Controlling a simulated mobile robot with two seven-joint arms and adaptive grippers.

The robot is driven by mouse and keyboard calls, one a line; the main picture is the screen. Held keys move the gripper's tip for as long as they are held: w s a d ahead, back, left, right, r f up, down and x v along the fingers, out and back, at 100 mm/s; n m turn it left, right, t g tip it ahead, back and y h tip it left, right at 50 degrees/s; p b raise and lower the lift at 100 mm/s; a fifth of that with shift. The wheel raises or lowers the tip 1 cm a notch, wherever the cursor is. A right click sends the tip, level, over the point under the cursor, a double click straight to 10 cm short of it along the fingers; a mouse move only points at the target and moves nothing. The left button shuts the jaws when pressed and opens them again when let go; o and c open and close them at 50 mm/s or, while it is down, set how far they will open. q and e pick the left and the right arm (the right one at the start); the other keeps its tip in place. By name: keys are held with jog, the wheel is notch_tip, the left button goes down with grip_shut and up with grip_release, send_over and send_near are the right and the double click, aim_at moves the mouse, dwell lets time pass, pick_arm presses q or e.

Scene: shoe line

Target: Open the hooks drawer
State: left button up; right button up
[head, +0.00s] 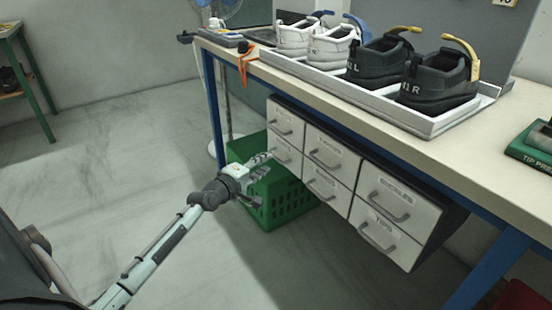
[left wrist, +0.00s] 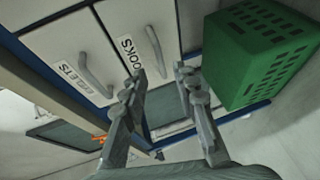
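The hooks drawer (left wrist: 179,30) is a pale front with a dark-lettered label and a grey bar handle (left wrist: 155,52) in the left wrist view. It looks shut. In the head view it appears to be the lower left drawer (head: 287,154) of the cabinet, its label unreadable there. My left gripper (head: 265,172) is in front of that drawer. In the left wrist view its two fingers (left wrist: 161,73) are spread and empty, with the handle's near end between the tips in the picture. I cannot tell whether they touch it. My right gripper is out of view.
The eyelets drawer (left wrist: 66,42) is beside it in the left wrist view. A green crate (head: 278,208) stands on the floor close by my left gripper. The table (head: 400,130) above carries a tray (head: 430,127) of shoes.

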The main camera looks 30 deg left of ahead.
pick_arm(q)
jog(key=w, duration=0.2)
jog(key=w+f, duration=0.1)
jog(key=w, duration=0.2)
jog(key=shift+b, duration=0.3)
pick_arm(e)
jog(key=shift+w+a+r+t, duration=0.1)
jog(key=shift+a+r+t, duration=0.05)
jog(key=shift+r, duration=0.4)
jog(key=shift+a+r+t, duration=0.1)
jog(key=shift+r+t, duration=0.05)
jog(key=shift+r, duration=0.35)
pick_arm(q)
grip_shut()
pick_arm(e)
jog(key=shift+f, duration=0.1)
